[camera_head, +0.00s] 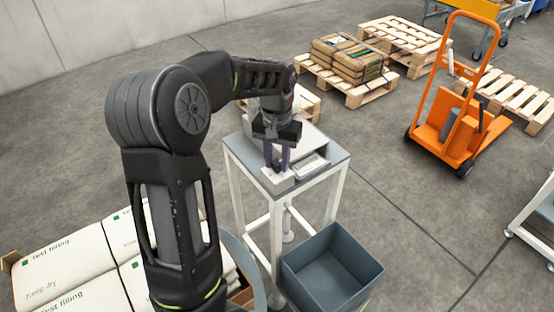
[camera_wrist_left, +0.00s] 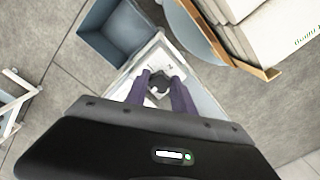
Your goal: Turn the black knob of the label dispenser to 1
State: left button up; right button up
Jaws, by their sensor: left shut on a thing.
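The label dispenser (camera_head: 313,165) is a pale grey box on a small grey-topped stand (camera_head: 334,152). My left gripper (camera_head: 277,168) points down at the dispenser's near left part in the head view. In the left wrist view, the black knob (camera_wrist_left: 159,82) sits between the two purple fingers of my left gripper (camera_wrist_left: 160,90), which are shut on it. The knob's pointer direction is not clear. My right gripper is out of view.
A grey open bin (camera_head: 332,262) stands on the floor in front of the stand. White sacks (camera_head: 62,262) marked "Test filling" lie at lower left. An orange hand truck (camera_head: 457,125) and wooden pallets (camera_head: 408,45), one with brown sacks (camera_head: 347,58), stand farther back.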

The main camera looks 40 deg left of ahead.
pick_arm(q)
grip_shut()
jog(key=shift+m, duration=0.4)
jog(key=m, duration=0.3)
jog(key=shift+a, duration=0.1)
jog(key=m, duration=0.9)
jog(key=shift+w+a, duration=0.1)
jog(key=shift+a, duration=0.05)
jog(key=shift+m, duration=2.5)
